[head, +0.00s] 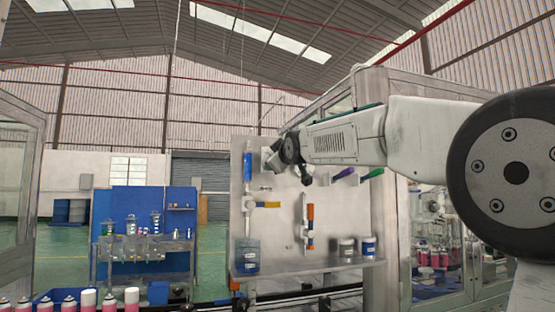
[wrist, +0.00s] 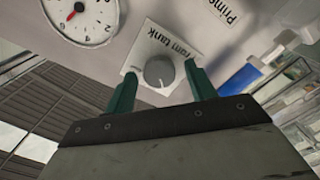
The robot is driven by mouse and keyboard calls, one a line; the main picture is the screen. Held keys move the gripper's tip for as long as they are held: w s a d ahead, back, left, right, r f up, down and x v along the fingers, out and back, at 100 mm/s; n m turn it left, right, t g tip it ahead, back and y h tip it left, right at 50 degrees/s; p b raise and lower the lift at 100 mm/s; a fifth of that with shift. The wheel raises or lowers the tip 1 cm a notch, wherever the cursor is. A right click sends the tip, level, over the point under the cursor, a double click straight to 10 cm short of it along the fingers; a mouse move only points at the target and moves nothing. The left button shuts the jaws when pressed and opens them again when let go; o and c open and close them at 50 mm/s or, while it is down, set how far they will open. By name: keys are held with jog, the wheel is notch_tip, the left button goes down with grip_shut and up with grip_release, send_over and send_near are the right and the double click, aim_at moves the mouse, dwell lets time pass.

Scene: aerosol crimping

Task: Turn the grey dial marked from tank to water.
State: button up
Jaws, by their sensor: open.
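The grey dial (wrist: 158,72) shows in the wrist view as a round knob on a white label plate (wrist: 178,48). My gripper (wrist: 160,82) is open, with one green finger on the left of the dial and one on the right. The dial appears between the fingertips, with gaps on both sides; I cannot tell how far the tips are from the panel. In the head view my gripper's end is at the upper part of the pale panel (head: 275,222), and the dial is hidden there.
A gauge (wrist: 80,15) with a red needle and a "Prime" label (wrist: 222,12) are near the dial. In the head view, a blue-topped vertical tube (head: 247,167), a yellow handle (head: 272,205), an orange-topped tube (head: 310,213) and purple (head: 343,174) and green (head: 376,172) handles project from the panel.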

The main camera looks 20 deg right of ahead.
jog(key=shift+c, duration=0.2)
jog(key=c, duration=0.9)
jog(key=m, duration=0.8)
jog(key=shift+m, duration=0.3)
